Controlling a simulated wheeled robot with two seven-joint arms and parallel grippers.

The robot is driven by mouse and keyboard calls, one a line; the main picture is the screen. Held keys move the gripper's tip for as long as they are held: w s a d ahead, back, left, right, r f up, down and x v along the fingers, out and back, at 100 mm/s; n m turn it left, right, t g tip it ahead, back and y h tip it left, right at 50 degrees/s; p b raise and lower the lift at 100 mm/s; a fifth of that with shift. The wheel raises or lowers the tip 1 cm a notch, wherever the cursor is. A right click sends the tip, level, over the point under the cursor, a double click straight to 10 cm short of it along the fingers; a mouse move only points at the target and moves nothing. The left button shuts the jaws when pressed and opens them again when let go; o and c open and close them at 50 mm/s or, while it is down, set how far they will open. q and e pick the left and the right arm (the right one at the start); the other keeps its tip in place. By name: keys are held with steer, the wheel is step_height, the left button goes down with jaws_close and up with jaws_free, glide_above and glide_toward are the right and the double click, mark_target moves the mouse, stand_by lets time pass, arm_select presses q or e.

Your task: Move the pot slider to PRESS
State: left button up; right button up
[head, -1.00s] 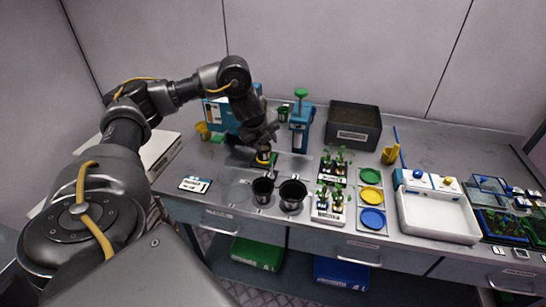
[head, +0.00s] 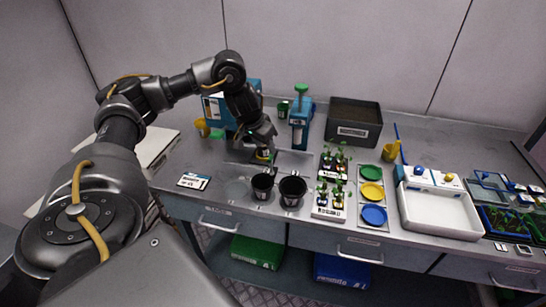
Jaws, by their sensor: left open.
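My left gripper (head: 266,153) is open, low over the bench just left of the blue press (head: 300,125), which has a green knob on top. A grey metal track or plate (head: 294,160) lies in front of the press; this seems to be where the pot slider runs. Two black pots (head: 262,187) (head: 292,191) stand in front, near the bench edge. My right gripper is not in view.
A dark soil bin (head: 353,133) stands behind right of the press. Seedling trays (head: 329,207), coloured discs (head: 371,192) and a white tray (head: 440,212) fill the right. A label card (head: 194,181) lies at left. A yellow cup (head: 202,127) stands behind it.

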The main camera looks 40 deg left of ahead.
mark_target(270, 156)
arm_select(q)
steer(key=b+x, duration=0.4)
steer(key=x, duration=0.5)
steer(key=shift+f, duration=0.3)
steer(key=shift+w+f, duration=0.3)
steer(key=shift+f, duration=0.2)
steer(key=shift+c, duration=0.3)
jaws_close()
